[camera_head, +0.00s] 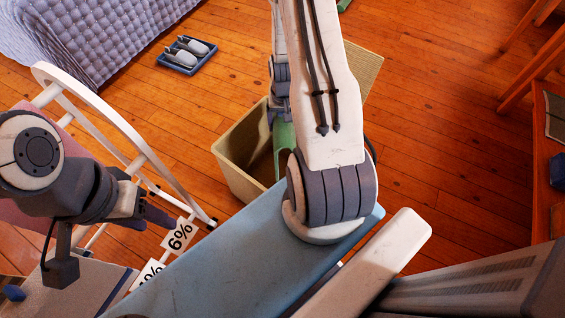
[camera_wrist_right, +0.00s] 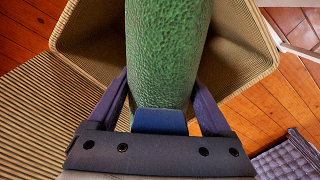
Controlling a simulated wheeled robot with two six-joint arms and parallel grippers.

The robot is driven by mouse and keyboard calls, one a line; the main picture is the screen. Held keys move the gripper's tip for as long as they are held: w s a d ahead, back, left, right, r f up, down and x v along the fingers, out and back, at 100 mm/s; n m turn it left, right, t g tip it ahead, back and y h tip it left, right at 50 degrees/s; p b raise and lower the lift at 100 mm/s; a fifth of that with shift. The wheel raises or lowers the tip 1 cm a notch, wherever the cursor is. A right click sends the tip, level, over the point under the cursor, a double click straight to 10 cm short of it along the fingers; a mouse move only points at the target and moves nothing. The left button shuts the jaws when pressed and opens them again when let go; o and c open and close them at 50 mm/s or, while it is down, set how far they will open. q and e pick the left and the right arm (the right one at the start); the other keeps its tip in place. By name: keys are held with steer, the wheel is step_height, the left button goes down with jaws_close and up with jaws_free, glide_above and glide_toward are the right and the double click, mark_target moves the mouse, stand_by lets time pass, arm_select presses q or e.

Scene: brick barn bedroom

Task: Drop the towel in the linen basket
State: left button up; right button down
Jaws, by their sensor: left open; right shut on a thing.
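The green towel (camera_head: 284,143) hangs over the opening of the beige ribbed linen basket (camera_head: 236,173). My right gripper (camera_wrist_right: 160,106) is shut on the towel (camera_wrist_right: 167,50), which runs out between its fingers. In the right wrist view the basket (camera_wrist_right: 85,42) opens behind the towel; how far the towel reaches inside is hidden. In the head view my right arm covers part of the basket and towel. My left gripper (camera_head: 150,207) is open and empty at the left, by the white rack, away from the basket.
A white rack (camera_head: 117,122) stands left of the basket. The basket's ribbed lid (camera_head: 362,72) stands open on its far right side. A blue tray (camera_head: 178,62) with slippers lies beside the quilted bed (camera_head: 100,35). Wooden furniture (camera_head: 541,170) is at right. Floor between is clear.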

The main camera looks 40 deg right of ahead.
step_height(320, 180, down, 5)
steer(key=b, duration=0.4)
steer(key=shift+f+b, duration=0.2)
steer(key=shift+b, duration=0.2)
jaws_free()
steer(key=shift+r, duration=0.1)
step_height(320, 180, up, 10)
steer(key=p, duration=0.3)
steer(key=shift+r, duration=0.2)
steer(key=shift+a, duration=0.1)
